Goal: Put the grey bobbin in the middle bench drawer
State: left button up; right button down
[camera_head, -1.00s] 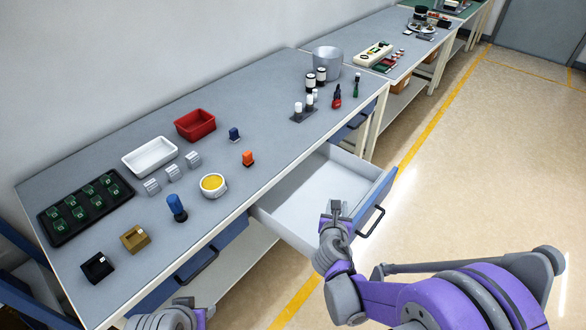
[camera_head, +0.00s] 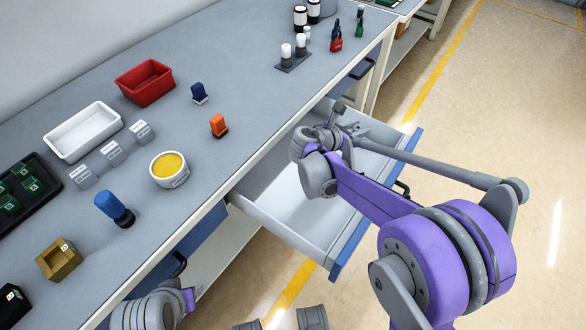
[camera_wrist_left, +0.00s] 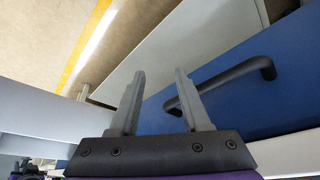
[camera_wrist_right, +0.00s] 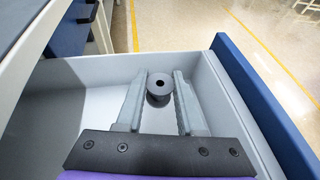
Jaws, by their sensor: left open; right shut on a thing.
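The middle bench drawer (camera_head: 277,213) stands open, with pale inner walls and a blue front. My right gripper (camera_wrist_right: 161,80) is over the open drawer, shut on the grey bobbin (camera_wrist_right: 158,98). The bobbin is a dark grey spool with a central hole, held between the fingertips. In the right wrist view it shows against the drawer's pale inside (camera_wrist_right: 80,110); its height above the floor is hard to tell. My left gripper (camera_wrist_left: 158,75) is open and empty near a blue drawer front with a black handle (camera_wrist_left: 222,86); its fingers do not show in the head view.
The benchtop holds a red bin (camera_head: 145,83), a white tray (camera_head: 83,131), a yellow-filled bowl (camera_head: 169,169), a blue-handled tool (camera_head: 114,208) and an orange one (camera_head: 219,126). A closed blue drawer (camera_head: 190,250) is left of the open one. The floor at right is clear.

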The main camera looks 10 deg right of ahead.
aim_at(354, 151)
jog(key=shift+d+f+g, duration=0.2)
jog(key=shift+d+g, duration=0.1)
jog(key=shift+d+f+b, duration=0.1)
jog(key=shift+f+b, duration=0.25)
pick_arm(q)
jog(key=f, duration=0.1)
jog(key=f+b, duration=0.1)
jog(key=f, duration=0.1)
jog(key=f+b, duration=0.1)
jog(key=shift+w+f, duration=0.15)
jog(key=shift+w, duration=0.15)
pick_arm(e)
notch_tip(354, 151, down, 9)
pick_arm(q)
jog(key=shift+f, duration=0.1)
pick_arm(e)
jog(key=shift+f, duration=0.1)
jog(key=c, duration=0.5)
grip_release()
pick_arm(q)
notch_tip(354, 151, up, 2)
jog(key=shift+s+r+p, duration=0.15)
jog(key=shift+r+p, duration=0.05)
jog(key=shift+p, duration=0.55)
pick_arm(e)
jog(key=v, duration=1.2)
